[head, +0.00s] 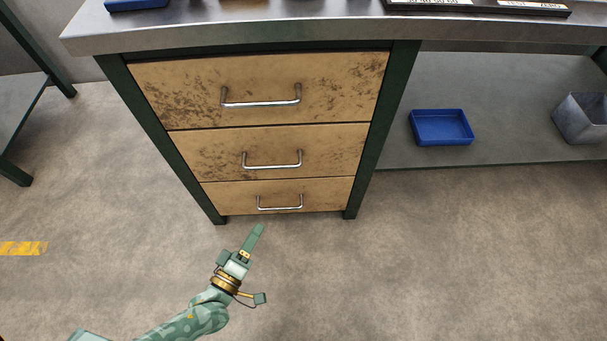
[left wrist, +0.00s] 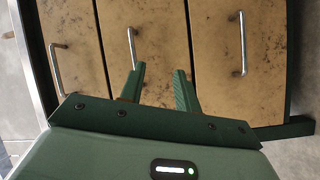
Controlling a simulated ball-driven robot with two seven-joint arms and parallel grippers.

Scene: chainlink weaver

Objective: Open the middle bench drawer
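The bench has a stack of three worn tan drawers. The middle drawer (head: 215,150) is closed, with a silver bar handle (head: 272,166). My left gripper (head: 258,231) appears low in the head view, just below the bottom drawer in the picture. In the left wrist view its two green fingers (left wrist: 160,86) are apart with nothing between them. That view is turned sideways; the middle handle (left wrist: 132,48) shows just past the left finger's tip, and no finger is around it. My right gripper is not in view.
The top drawer (head: 165,85) and bottom drawer (head: 225,194) are also closed, each with a bar handle. Dark green bench legs (head: 379,130) flank the stack. A blue tray (head: 441,142) and grey bin (head: 575,125) sit on the lower shelf at right. The floor in front is clear.

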